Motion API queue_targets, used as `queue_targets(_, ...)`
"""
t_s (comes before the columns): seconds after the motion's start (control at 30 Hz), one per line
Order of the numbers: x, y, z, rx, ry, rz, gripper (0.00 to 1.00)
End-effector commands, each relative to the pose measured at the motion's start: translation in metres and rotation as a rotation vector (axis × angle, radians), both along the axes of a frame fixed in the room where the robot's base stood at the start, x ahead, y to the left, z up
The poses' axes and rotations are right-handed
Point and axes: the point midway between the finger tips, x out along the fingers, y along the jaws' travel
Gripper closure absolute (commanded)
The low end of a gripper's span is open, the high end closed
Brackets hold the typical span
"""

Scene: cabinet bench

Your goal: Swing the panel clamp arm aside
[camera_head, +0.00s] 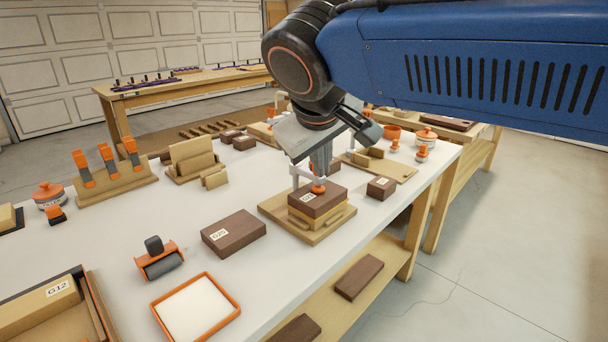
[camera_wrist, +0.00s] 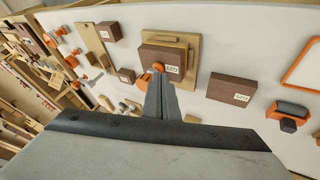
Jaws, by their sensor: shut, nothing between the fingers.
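A dark brown panel (camera_head: 323,202) with a white label lies on a lighter wood block on a wooden base board (camera_head: 297,229). The panel also shows in the wrist view (camera_wrist: 157,54). An orange clamp tip (camera_head: 318,189) is at the panel's top, with a pale post beside it; the wrist view shows orange parts (camera_wrist: 144,79) at the panel's near edge. The rest of the clamp arm is mostly hidden by my gripper. My gripper (camera_head: 320,174) points down just above the orange tip, fingers shut and empty. I cannot tell whether they touch the clamp.
A brown labelled block (camera_head: 233,234) lies left of the base board and a smaller one (camera_head: 381,188) to its right. An orange roller (camera_head: 160,262) and an orange-rimmed tray (camera_head: 196,307) stand near the bench's front edge. Wooden holders stand behind. Bare white bench top surrounds the base board.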

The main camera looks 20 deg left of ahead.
Motion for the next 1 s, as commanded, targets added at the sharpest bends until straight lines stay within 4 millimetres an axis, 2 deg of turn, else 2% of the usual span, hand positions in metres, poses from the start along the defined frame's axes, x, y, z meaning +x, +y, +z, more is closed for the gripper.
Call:
queue_targets(0.03, -0.007, 0.015, 0.003, -0.002, -0.008, 0.02, 1.0)
queue_targets(0.1, -0.014, 0.03, 0.005, -0.004, -0.017, 0.038, 1.0)
queue_targets(0.3, -0.027, 0.055, 0.011, -0.006, -0.036, 0.071, 1.0)
queue_targets(0.77, -0.028, 0.058, 0.011, -0.006, -0.039, 0.074, 1.0)
queue_targets(1.0, -0.014, 0.062, -0.008, -0.008, -0.038, 0.073, 1.0)
